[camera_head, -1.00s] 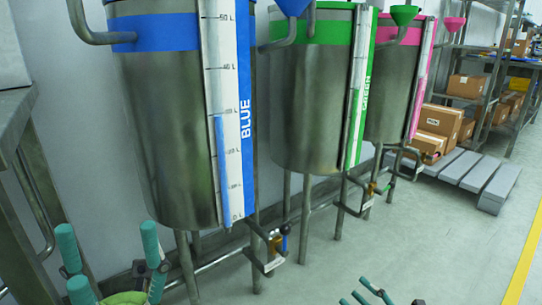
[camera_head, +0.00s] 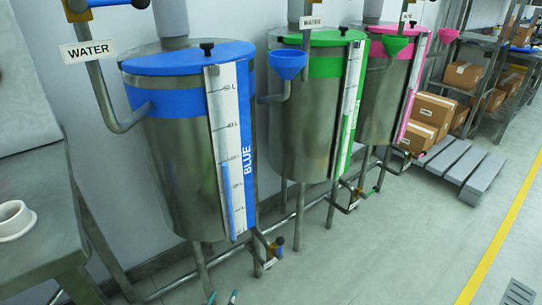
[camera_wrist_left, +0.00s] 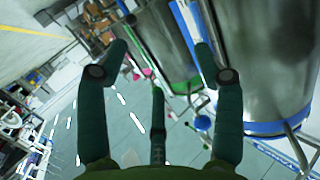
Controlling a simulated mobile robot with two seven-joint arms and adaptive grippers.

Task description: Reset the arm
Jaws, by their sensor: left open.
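My left gripper (camera_wrist_left: 161,65) is open and empty in the left wrist view, its dark green fingers spread apart. Two small teal fingertips show at the bottom edge of the head view; which gripper they belong to I cannot tell. The blue drum (camera_head: 185,170) stands nearest, with a blue lid and a level scale (camera_head: 230,150). Behind it stand the green drum (camera_head: 300,130) and the pink drum (camera_head: 385,105). No drum is touched by my left gripper's fingers.
A metal table (camera_head: 50,245) with a white ring (camera_head: 14,220) is at the left. A blue funnel (camera_head: 287,64) and water pipes are beside the drums. A pallet (camera_head: 460,165) and boxes (camera_head: 433,108) stand at the back right.

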